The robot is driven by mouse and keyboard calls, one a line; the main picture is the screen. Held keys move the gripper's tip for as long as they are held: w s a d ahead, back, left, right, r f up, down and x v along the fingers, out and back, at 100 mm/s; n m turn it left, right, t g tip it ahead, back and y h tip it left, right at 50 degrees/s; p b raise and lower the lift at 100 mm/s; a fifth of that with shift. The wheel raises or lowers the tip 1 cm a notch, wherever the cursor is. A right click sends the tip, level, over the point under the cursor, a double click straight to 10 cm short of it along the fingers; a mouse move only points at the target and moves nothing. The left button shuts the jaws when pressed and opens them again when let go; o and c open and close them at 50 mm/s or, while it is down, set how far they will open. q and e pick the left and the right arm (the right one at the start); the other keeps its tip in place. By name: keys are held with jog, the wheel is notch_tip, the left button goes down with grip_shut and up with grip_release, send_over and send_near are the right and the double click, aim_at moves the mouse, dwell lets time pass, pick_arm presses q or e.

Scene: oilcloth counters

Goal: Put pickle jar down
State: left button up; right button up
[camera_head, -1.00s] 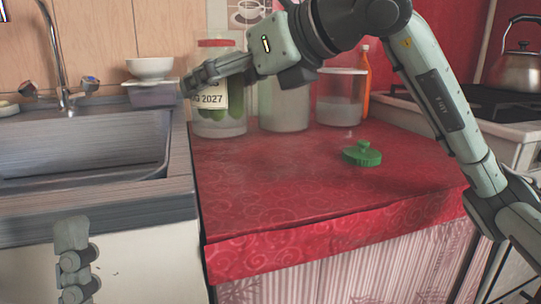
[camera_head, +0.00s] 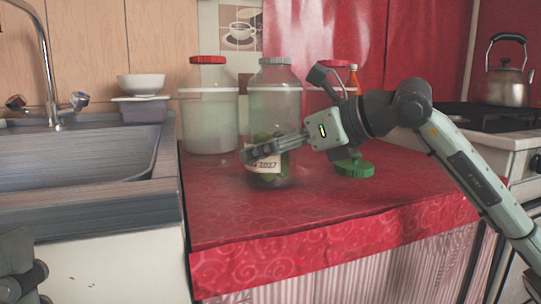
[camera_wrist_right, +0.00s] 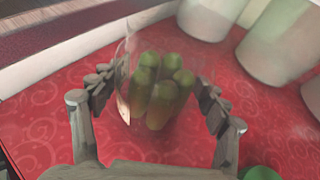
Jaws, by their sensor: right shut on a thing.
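The pickle jar (camera_head: 268,172) is clear glass with a pale label and green pickles inside. It is upright at the counter's middle, in front of the large jars. I cannot tell whether its base touches the red cloth. My right gripper (camera_head: 262,150) is shut around its upper part. In the right wrist view, the fingers of my right gripper (camera_wrist_right: 155,100) flank the open-topped jar (camera_wrist_right: 158,92). A grey part of my left arm shows at the lower left in the head view; its jaws cannot be made out.
The red oilcloth counter (camera_head: 225,215) is clear in front. Large jars with a red lid (camera_head: 209,120) and a grey lid (camera_head: 273,105) stand behind. A green lid (camera_head: 354,168) lies right. A sink (camera_head: 80,165) is left, a stove with a kettle (camera_head: 505,85) right.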

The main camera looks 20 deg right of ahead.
jog(key=shift+r, duration=0.1)
jog(key=o, duration=1.9)
jog(key=shift+f, duration=0.25)
jog(key=shift+r, duration=0.1)
jog(key=shift+s+d+r, duration=0.1)
jog(key=shift+r, duration=0.1)
jog(key=shift+v, duration=5.85)
jog(key=shift+s+f, duration=0.1)
